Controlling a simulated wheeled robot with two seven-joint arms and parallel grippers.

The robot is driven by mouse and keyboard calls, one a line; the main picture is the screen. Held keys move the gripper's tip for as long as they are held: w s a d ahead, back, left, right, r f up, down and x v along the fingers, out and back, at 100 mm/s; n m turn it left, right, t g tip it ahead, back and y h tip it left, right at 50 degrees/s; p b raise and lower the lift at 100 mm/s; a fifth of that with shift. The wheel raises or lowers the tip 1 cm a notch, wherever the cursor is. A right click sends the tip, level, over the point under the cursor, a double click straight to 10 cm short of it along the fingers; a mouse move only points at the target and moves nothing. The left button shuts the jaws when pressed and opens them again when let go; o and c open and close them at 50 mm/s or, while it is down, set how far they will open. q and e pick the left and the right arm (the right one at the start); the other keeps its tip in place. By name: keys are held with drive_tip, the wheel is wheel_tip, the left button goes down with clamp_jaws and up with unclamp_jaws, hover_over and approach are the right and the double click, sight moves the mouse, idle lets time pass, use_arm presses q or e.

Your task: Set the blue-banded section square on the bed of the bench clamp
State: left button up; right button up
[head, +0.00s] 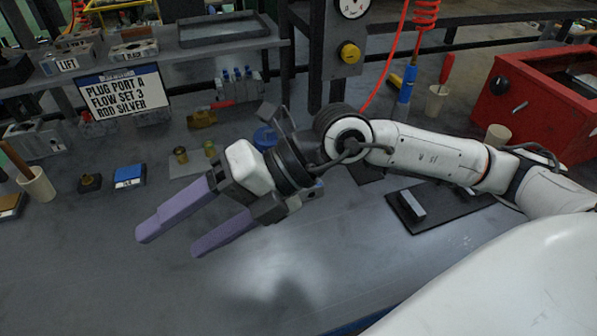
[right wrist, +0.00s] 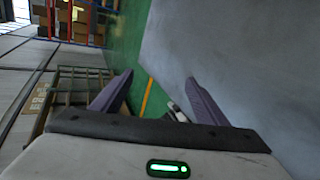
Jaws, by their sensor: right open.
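My right gripper (head: 172,243) is open and empty, with its two purple fingers spread above the bare front of the bench. It also shows open in the right wrist view (right wrist: 160,78), with nothing between the fingers. A grey block (head: 318,190) with a bluish face shows partly behind the right wrist; I cannot tell whether it is the blue-banded section or part of the clamp. A grey metal block (head: 411,205) lies on a dark mat to the right of the gripper; I cannot tell whether it belongs to the clamp. My left gripper is not in view.
A blue box (head: 130,176), brass fittings (head: 181,155) and a manifold with blue tops (head: 238,85) stand behind the gripper. A red toolbox (head: 545,100) is at the right. The bench front is clear.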

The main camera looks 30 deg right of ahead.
drive_tip(key=w+d+f+h, duration=0.1)
drive_tip(key=d+h, duration=0.3)
drive_tip(key=d, duration=0.4)
drive_tip(key=w+d+f+m+t+h, duration=0.1)
drive_tip(key=w+d+h, duration=0.3)
drive_tip(key=d, duration=0.5)
drive_tip(key=w+d+f+h+p, duration=0.1)
drive_tip(key=w+d+h, duration=0.2)
drive_tip(key=d+h, duration=0.2)
drive_tip(key=shift+d+f, duration=0.2)
drive_tip(key=shift+d, duration=0.65)
drive_tip(key=shift+d+f, duration=0.15)
drive_tip(key=shift+d, duration=0.7)
drive_tip(key=shift+m, duration=0.3)
drive_tip(key=x, duration=0.4)
drive_tip(key=shift+w+d+f, duration=0.15)
drive_tip(key=shift+f, duration=0.05)
drive_tip(key=p+x, duration=0.1)
drive_tip(key=x, duration=0.4)
drive_tip(key=shift+f, duration=0.4)
drive_tip(key=c, duration=1.4)
drive_tip(key=shift+r, duration=0.15)
drive_tip(key=shift+c, duration=1.2)
